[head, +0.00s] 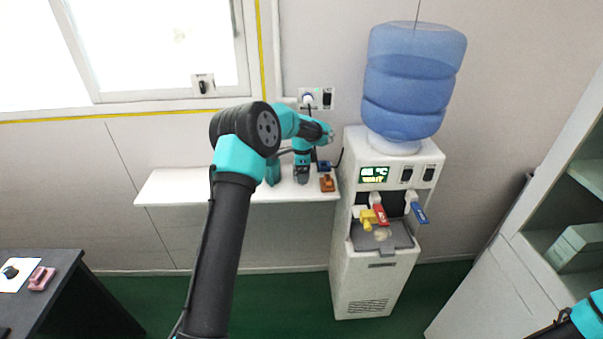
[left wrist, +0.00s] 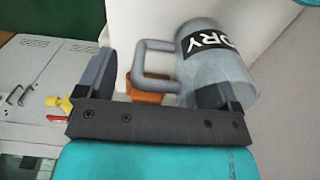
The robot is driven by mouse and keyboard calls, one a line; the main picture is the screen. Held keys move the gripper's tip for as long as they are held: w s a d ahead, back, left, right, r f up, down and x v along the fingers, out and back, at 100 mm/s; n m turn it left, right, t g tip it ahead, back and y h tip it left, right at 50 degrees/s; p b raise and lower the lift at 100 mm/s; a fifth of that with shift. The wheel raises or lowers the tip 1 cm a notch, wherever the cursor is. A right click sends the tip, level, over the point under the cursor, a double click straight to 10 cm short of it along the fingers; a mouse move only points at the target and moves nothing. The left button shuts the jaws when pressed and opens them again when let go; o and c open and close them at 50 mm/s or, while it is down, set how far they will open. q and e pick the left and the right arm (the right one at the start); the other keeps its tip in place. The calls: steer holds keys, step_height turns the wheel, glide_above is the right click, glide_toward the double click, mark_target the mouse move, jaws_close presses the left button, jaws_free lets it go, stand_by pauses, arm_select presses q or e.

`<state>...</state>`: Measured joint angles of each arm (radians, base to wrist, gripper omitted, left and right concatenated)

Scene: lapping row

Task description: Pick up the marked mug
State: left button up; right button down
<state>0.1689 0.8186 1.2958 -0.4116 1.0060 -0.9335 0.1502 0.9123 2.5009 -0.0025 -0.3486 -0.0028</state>
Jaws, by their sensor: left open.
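My left gripper (head: 302,172) is over the white shelf, pointing down, with its jaws apart. The left wrist view shows a grey-blue mug (left wrist: 232,75) with a black and white band lettered "DRY". Its handle (left wrist: 140,62) lies in the gap between the fingers of the left gripper (left wrist: 160,82). One finger is close against the mug body; I cannot tell whether they touch. In the head view the mug cannot be made out clearly beside my arm. My right gripper is out of view; only part of its arm shows at the lower right.
An orange block (head: 327,184) and a dark blue item (head: 323,166) sit at the right end of the shelf (head: 180,187). The shelf's left part is clear.

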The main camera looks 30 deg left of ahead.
arm_select(q)
steer(key=shift+f, duration=0.55)
steer(key=c, duration=1)
steer(key=shift+r, duration=1.7)
steer(key=shift+s+d+r, duration=0.15)
steer(key=shift+s, duration=0.05)
steer(key=s+d, duration=0.2)
steer(key=s, duration=0.2)
steer(key=s+d+r, duration=0.1)
steer(key=s+d, duration=0.2)
steer(key=s, duration=0.2)
steer(key=s+d, duration=0.3)
steer(key=s, duration=0.1)
steer(key=shift+s+r, duration=0.15)
steer(key=shift+r, duration=0.05)
